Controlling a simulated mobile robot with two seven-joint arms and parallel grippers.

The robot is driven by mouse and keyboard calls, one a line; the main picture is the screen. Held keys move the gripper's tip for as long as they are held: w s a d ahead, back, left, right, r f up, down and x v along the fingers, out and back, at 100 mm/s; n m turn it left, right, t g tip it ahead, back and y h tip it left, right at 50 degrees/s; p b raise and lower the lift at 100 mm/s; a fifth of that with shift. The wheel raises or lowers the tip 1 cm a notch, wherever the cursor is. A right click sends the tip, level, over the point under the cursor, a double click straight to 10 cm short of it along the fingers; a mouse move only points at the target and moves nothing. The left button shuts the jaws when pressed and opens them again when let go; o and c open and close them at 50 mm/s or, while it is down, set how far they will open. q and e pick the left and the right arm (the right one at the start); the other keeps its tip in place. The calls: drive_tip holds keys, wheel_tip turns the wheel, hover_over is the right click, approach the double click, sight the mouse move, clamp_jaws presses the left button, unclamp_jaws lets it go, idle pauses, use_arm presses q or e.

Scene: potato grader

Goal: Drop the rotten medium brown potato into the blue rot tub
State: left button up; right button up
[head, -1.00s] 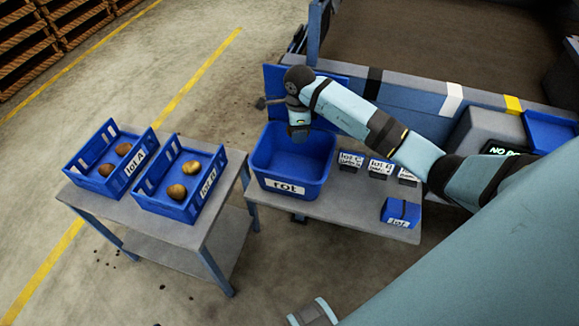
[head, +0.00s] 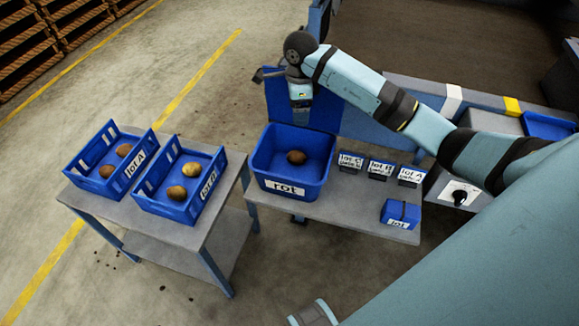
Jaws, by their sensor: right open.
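A brown potato (head: 296,157) lies on the floor of the blue rot tub (head: 289,188), which stands on the grey table and carries a "rot" label on its front. My right gripper (head: 301,106) is above and behind the tub, pointing down, apart from the potato. It is open and holds nothing that I can see; its fingertips are small in this view.
Blue crates lot A (head: 128,187) and lot B (head: 205,200), each with potatoes, stand on a side table at the left. Small dark lot boxes (head: 380,168) and a blue box (head: 400,213) stand right of the tub. A blue panel rises behind the tub.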

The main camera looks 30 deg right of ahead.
wheel_tip(320, 180, up, 5)
idle(0.6)
